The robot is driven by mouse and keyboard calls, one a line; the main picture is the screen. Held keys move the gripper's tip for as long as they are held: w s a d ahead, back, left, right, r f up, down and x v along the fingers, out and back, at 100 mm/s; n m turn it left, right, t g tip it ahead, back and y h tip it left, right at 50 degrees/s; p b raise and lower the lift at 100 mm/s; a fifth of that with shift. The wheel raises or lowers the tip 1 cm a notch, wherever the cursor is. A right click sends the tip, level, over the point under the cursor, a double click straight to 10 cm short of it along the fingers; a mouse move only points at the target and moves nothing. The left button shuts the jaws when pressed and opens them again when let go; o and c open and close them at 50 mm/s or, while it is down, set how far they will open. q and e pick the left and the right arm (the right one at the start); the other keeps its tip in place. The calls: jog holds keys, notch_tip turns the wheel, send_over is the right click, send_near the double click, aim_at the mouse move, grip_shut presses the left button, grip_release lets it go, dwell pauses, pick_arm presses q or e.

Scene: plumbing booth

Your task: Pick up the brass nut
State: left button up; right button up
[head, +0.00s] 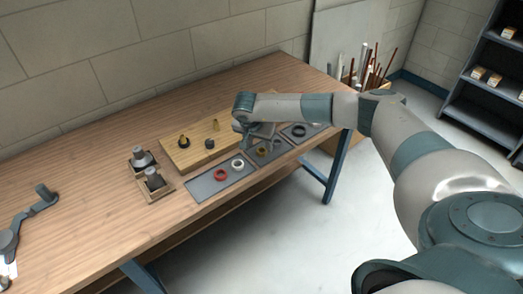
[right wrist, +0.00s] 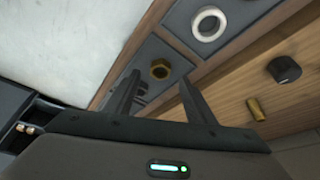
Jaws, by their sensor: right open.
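The brass nut (right wrist: 160,69) shows in the right wrist view as a hexagonal ring on a dark grey tray, just past and between my fingertips. In the head view the brass nut (head: 262,151) lies in the middle grey tray (head: 256,160), beside my right gripper. My right gripper (right wrist: 158,79) is open, with nothing between its fingers. In the head view the right gripper (head: 246,132) hangs above the trays, its fingers hard to make out. I cannot tell its exact height above the nut.
A wooden board (head: 185,157) behind holds brass and black fittings. Two small boxes (head: 152,184) with grey parts stand left. The table's front edge is close to the trays.

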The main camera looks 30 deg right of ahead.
aim_at(261, 148)
jog(key=shift+p+x, duration=0.7)
jog(key=shift+x, duration=1.1)
jog(key=c, duration=1.2)
